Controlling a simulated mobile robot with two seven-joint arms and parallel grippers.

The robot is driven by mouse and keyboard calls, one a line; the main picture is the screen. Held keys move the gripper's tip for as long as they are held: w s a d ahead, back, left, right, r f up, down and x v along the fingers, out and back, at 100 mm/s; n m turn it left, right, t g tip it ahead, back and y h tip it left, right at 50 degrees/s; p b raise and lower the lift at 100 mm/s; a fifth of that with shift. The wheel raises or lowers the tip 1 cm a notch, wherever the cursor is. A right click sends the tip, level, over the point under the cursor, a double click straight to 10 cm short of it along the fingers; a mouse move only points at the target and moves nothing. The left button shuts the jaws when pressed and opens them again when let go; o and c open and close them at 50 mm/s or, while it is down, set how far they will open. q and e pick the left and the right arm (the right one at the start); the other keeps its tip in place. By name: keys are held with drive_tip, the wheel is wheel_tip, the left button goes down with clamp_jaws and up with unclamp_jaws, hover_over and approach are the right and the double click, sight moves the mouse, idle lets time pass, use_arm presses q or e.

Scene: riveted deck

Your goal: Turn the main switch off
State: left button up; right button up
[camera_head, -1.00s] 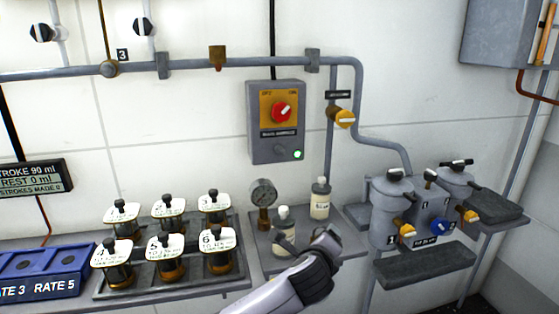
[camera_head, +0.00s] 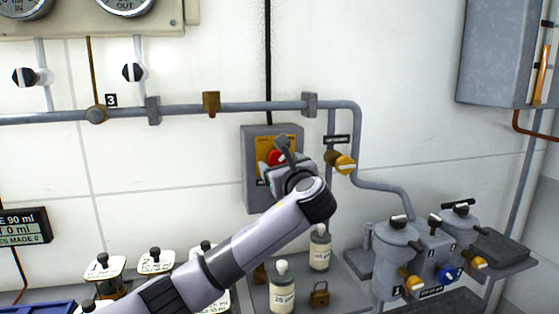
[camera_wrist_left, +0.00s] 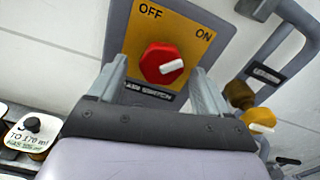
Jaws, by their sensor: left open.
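The main switch is a grey box (camera_head: 256,138) on the wall with a yellow plate (camera_wrist_left: 187,35) marked OFF and ON. Its red knob (camera_wrist_left: 160,58) has a white pointer lying to the right, on the ON side. The knob also shows partly in the head view (camera_head: 273,157), mostly behind my left gripper. My left gripper (camera_head: 283,155) is in front of the box. In the left wrist view its open fingers stand either side of the knob, with gaps, and hold nothing. My right gripper is not in view.
A grey pipe (camera_head: 235,107) runs above the box. A yellow-handled valve (camera_head: 345,163) is close to its right. Bottles (camera_head: 281,290) and a brass padlock (camera_head: 319,296) stand on a shelf below. Grey canisters (camera_head: 396,250) are at right.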

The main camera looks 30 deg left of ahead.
use_arm(q)
drive_tip(key=shift+x, duration=1.1)
drive_tip(key=c, duration=1)
